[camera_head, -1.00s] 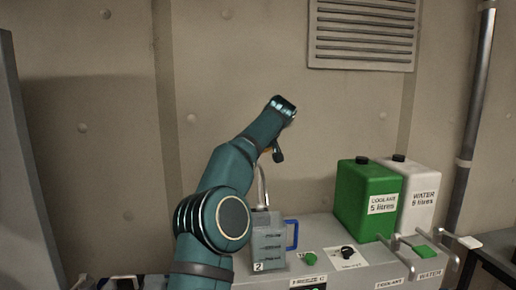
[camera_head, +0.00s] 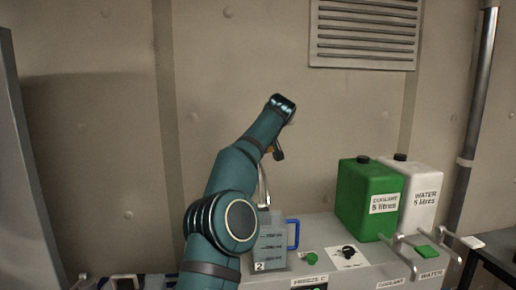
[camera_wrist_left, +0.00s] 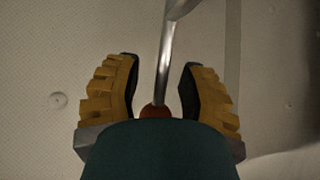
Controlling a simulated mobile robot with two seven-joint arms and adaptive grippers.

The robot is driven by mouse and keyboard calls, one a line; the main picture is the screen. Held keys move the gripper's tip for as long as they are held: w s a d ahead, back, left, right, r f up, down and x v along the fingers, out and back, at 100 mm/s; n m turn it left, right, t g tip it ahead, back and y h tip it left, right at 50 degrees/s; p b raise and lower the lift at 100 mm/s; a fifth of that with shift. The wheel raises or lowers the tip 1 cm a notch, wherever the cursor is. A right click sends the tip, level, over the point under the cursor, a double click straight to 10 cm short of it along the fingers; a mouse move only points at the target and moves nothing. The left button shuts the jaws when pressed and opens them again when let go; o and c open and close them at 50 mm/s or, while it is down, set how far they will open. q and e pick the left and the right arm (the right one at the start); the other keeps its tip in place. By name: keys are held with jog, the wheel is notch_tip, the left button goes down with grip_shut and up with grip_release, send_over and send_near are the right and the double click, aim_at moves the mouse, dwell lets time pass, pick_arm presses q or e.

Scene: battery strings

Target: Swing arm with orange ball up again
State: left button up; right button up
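A bent metal swing arm (camera_wrist_left: 165,60) runs down between my left gripper's fingers in the left wrist view. Its orange ball (camera_wrist_left: 154,111) shows at the lower end, partly hidden by my teal wrist. My left gripper (camera_wrist_left: 159,62) has two yellow fingers with dark pads, spread apart on either side of the metal arm, with gaps on both sides. In the head view the metal arm (camera_head: 263,186) rises behind the jug, and my teal arm hides its upper part and the ball. Only a bit of my left gripper (camera_head: 277,150) shows there. My right gripper is out of view.
A clear jug with a blue handle (camera_head: 292,234) stands on the grey bench (camera_head: 330,228). A green coolant canister (camera_head: 366,215) and a white water canister (camera_head: 425,190) stand to the right. A green button and black knob (camera_head: 348,251) are in front.

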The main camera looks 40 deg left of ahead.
pick_arm(q)
jog(key=v, duration=1.2)
dwell(0.5)
